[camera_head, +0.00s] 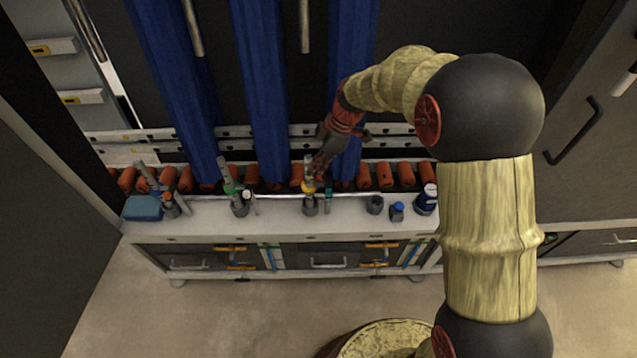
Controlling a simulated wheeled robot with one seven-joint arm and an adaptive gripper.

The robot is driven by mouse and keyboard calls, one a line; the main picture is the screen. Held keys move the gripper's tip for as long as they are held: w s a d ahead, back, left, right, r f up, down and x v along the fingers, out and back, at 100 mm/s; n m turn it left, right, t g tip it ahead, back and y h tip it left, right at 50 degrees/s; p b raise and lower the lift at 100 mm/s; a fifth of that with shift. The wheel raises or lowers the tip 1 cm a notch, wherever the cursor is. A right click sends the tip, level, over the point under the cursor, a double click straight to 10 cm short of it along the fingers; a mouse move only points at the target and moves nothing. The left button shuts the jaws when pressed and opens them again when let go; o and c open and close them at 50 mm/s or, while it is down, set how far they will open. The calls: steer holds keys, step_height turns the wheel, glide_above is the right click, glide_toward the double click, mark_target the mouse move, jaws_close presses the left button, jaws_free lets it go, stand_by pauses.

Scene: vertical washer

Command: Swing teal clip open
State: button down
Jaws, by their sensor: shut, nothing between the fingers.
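A small teal piece (328,191) shows upright on the white ledge, just right of a grey holder (310,207) with a yellow-topped tool (309,187). It looks like the teal clip, but it is too small to tell how far it is swung. My gripper (318,172) reaches down from the upper right, just above and beside the yellow top and the teal piece. It is shut with nothing held. I cannot tell whether it touches either one.
Orange rollers (364,176) line the back of the white ledge (275,214). Blue hanging strips (262,90) rise behind it. Cabinets with orange handles (381,246) sit below.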

steer(key=b+x, duration=0.4)
steer(key=x, duration=0.6)
steer(key=d, duration=0.4)
steer(key=shift+s+b, duration=0.1)
steer(key=shift+b, duration=0.2)
steer(key=shift+d, duration=0.15)
